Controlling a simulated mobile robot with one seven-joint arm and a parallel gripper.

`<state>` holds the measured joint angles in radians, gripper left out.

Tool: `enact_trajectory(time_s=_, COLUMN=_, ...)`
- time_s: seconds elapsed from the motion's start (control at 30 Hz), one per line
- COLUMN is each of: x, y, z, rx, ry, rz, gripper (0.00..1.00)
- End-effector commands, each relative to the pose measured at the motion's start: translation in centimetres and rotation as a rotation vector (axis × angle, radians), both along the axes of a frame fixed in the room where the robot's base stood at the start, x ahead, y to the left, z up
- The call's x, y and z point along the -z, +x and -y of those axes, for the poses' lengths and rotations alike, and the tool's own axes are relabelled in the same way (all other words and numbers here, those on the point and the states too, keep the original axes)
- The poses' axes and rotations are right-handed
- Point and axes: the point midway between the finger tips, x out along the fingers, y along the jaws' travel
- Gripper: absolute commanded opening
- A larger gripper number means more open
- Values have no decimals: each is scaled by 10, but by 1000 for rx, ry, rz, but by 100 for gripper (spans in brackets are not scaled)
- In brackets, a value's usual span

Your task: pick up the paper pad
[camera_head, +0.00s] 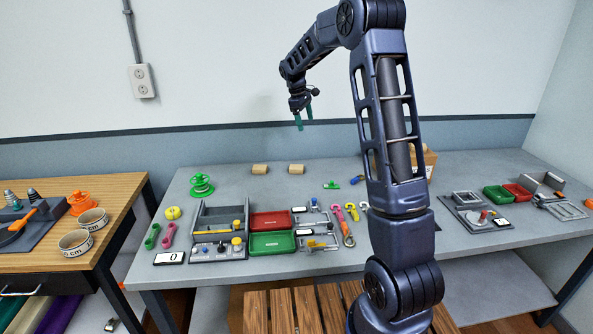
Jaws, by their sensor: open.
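I cannot pick out a paper pad for certain. A flat white rectangle with a dark rim and a "0" on it (170,257) lies at the front left of the grey table (345,195); I cannot tell if it is a pad or a display. My gripper (304,123) hangs above the back of the table with its teal fingers pointing down. It is open and holds nothing visible. My arm hides part of the table right of the middle.
A grey open box (219,214), a red tray (270,220) and a green tray (272,242) stand front left. Several hooks and wrenches lie around them. A wooden bench (70,200) is at left.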

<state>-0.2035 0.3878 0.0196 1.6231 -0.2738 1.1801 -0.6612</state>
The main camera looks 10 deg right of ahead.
Motion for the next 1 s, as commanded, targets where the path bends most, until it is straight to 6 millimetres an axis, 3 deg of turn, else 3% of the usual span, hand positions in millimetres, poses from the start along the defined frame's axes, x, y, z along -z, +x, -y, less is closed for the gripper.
enact_trajectory(time_s=0.3, x=79, y=67, z=-36, rx=-163, ry=-62, rz=-100, gripper=80)
enact_trajectory(time_s=0.6, x=154, y=111, z=-66, rx=-297, ry=-109, rz=-185, gripper=80)
enact_trajectory(time_s=1.0, x=189, y=122, z=-71, rx=-344, ry=-126, rz=-214, gripper=80)
